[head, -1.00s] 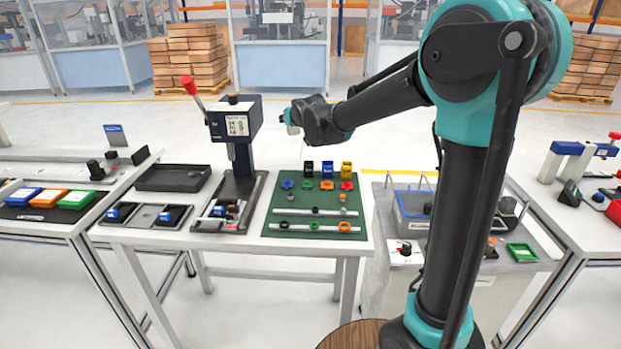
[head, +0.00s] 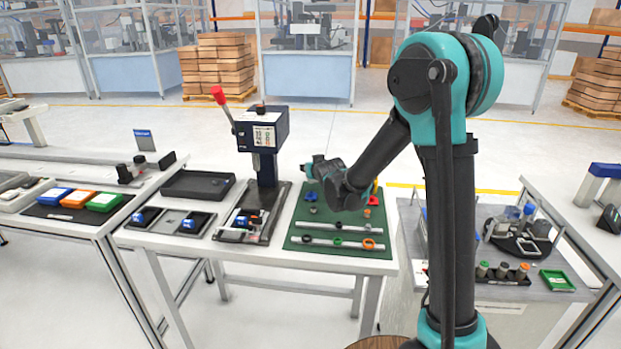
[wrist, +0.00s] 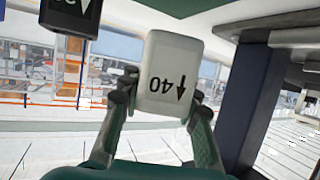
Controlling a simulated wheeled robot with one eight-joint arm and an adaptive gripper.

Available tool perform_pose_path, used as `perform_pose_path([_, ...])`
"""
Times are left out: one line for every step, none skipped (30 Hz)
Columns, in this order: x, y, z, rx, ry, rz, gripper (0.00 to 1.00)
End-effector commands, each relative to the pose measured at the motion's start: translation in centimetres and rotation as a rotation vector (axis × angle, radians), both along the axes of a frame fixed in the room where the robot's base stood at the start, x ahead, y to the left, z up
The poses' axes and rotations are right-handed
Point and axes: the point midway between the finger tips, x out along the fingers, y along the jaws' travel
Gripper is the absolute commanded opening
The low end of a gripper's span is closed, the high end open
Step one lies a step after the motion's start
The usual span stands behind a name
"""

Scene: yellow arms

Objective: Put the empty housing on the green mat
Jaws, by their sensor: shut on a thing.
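My gripper (wrist: 158,110) is shut on a white block (wrist: 168,70) in the wrist view. The block has rounded edges and is printed with "40" and an arrow. I cannot tell whether it is hollow, so whether it is the empty housing is unclear. In the head view my gripper (head: 309,171) is above the far left part of the green mat (head: 345,218), pointing left towards the press; the held block cannot be made out there. My arm hides the back of the mat, where a bit of yellow (head: 375,186) shows.
The hand press (head: 262,132) with a red lever stands left of the mat. Two rails with rings (head: 338,241) lie across the mat's front. A black empty tray (head: 197,186) and a tray with blue parts (head: 165,221) are further left. A dark block (wrist: 70,15) hangs close in the wrist view.

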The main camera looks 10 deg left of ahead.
Motion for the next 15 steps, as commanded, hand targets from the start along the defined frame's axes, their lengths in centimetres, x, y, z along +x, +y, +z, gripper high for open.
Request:
perform_pose_path([0.0,0.0,-0.3,0.000,0.000,0.000,0.00])
perform_pose_path([0.0,0.0,-0.5,0.000,0.000,0.000,0.00])
perform_pose_path([0.0,0.0,-0.8,0.000,0.000,0.000,0.00])
perform_pose_path([0.0,0.0,-1.1,0.000,0.000,0.000,0.00])
perform_pose_path([0.0,0.0,-1.5,0.000,0.000,0.000,0.00])
perform_pose_path([0.0,0.0,-2.1,0.000,0.000,0.000,0.00])
perform_pose_path([0.1,0.0,-2.5,0.000,0.000,0.000,0.00])
perform_pose_path([0.0,0.0,-2.8,0.000,0.000,0.000,0.00])
perform_pose_path([0.0,0.0,-3.3,0.000,0.000,0.000,0.00])
perform_pose_path([0.0,0.0,-3.6,0.000,0.000,0.000,0.00])
perform_pose_path([0.0,0.0,-3.8,0.000,0.000,0.000,0.00])
perform_pose_path([0.0,0.0,-4.0,0.000,0.001,0.000,0.00])
perform_pose_path([-0.1,0.0,-4.1,0.000,0.001,0.000,0.00])
perform_pose_path([-0.1,0.0,-4.2,0.000,0.001,0.000,0.00])
perform_pose_path([-0.1,0.0,-4.2,-0.001,0.002,0.000,0.00])
